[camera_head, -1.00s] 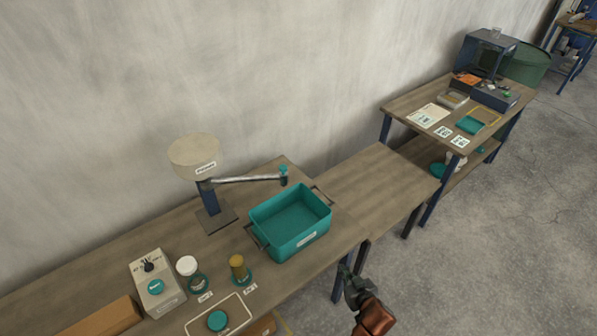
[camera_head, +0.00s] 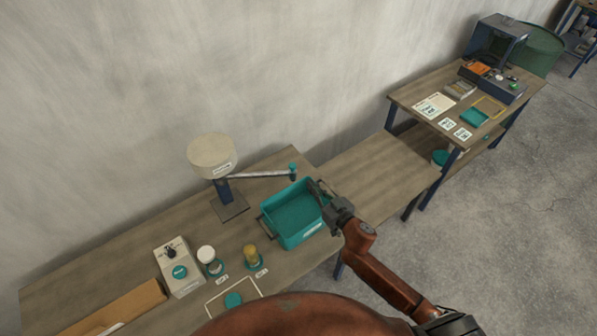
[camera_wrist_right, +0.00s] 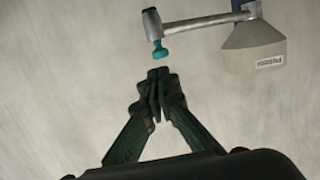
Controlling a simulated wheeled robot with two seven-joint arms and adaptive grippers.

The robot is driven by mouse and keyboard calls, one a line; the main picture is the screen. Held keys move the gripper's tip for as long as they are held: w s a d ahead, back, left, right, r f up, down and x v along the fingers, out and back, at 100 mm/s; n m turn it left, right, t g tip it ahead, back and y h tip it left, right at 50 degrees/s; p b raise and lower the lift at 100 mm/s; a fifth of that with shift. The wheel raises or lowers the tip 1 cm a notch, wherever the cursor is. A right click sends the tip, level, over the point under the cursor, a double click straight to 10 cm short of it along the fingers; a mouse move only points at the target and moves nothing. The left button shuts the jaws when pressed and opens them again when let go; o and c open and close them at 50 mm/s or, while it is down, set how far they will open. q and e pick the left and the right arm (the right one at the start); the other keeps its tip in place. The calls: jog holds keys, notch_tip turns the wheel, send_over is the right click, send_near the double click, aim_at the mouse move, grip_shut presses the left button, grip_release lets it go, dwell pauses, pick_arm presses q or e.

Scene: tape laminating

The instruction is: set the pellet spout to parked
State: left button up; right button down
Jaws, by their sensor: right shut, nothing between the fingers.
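The pellet spout (camera_head: 258,175) is a grey metal arm with a teal knob (camera_head: 293,168) at its end. It reaches right from under a cream hopper labelled Pellets (camera_head: 212,155), its end near the back edge of the teal bin (camera_head: 290,238). The spout also shows in the right wrist view (camera_wrist_right: 195,23), with its teal knob (camera_wrist_right: 159,52) just ahead of my fingertips. My right gripper (camera_head: 313,185) is shut and empty above the bin's right side; its fingertips (camera_wrist_right: 158,72) look apart from the knob. My left gripper is not in view.
A control box (camera_head: 178,268) with a black knob and teal button stands front left, beside a white-lidded jar (camera_head: 207,255) and a yellow-topped jar (camera_head: 250,254). A cardboard box (camera_head: 120,308) lies at the lower left. The bench section right of the bin is bare (camera_head: 375,175).

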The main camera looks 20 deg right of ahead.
aim_at(295, 168)
jog(key=x, duration=0.8)
jog(key=shift+w+a, duration=0.15)
jog(key=shift+w, duration=0.25)
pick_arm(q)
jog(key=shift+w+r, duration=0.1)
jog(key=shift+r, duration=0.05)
